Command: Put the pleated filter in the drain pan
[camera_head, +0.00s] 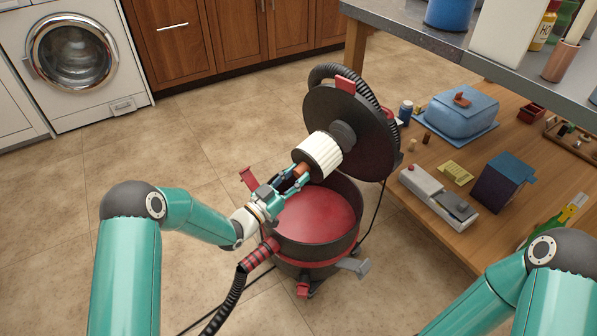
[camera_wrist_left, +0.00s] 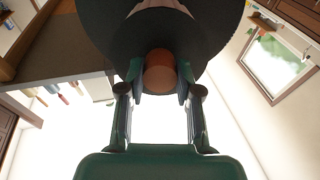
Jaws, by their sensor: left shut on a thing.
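The pleated filter (camera_head: 321,153), white-ribbed with dark ends, is against or just in front of the hub on the raised black lid (camera_head: 338,103) of a red and black vacuum canister (camera_head: 312,260). I cannot tell whether it is still attached. My left gripper (camera_head: 297,176) is shut on the orange-brown knob at the filter's near end, above the canister's open mouth. In the left wrist view the fingers (camera_wrist_left: 158,88) flank the round knob (camera_wrist_left: 160,70), with the dark filter end behind it. My right gripper is out of view. I cannot make out a drain pan.
A ribbed hose (camera_head: 230,300) leaves the canister at lower left. A wooden low shelf (camera_head: 420,215) on the right holds a blue tub (camera_head: 455,122), a dark blue box (camera_head: 498,183) and a grey-white device (camera_head: 437,199). Tiled floor (camera_head: 180,130) is clear at left.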

